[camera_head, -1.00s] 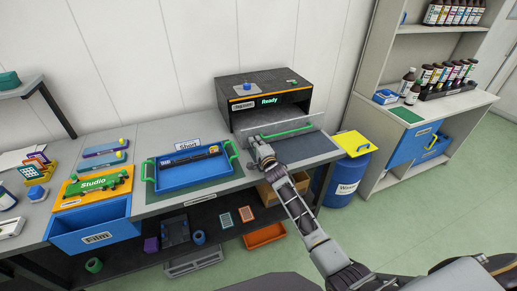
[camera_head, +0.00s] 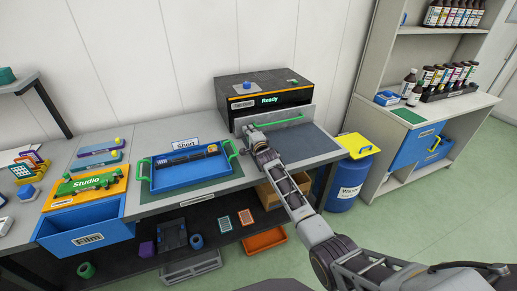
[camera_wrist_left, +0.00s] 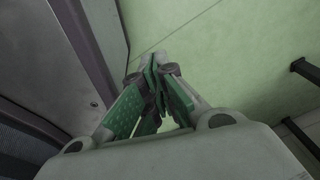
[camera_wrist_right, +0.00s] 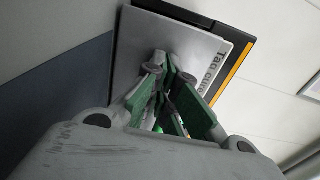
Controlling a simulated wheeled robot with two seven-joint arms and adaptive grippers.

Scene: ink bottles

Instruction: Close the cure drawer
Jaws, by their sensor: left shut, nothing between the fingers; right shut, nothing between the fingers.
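The cure unit is a black box (camera_head: 228,93) with an orange stripe, a "Tag cure" label and a green "Ready" sign. Its drawer has a grey front (camera_head: 303,113) with a green handle (camera_head: 285,121). The front stands upright close against the box; I cannot tell whether a small gap is left. My right gripper (camera_head: 250,128) is shut and empty at the left end of the drawer front. In the right wrist view its fingertips (camera_wrist_right: 162,62) are at the grey panel (camera_wrist_right: 140,45); contact is unclear. My left gripper (camera_wrist_left: 155,65) is shut and empty, above green floor.
A blue tray (camera_head: 150,181) with green handles holds a dark bar, left of the cure unit. An open blue "Film" drawer (camera_head: 85,240) sticks out at the left. A blue waste barrel (camera_head: 343,193) with a yellow lid stands right of the bench. A dark mat (camera_head: 310,142) before the unit is clear.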

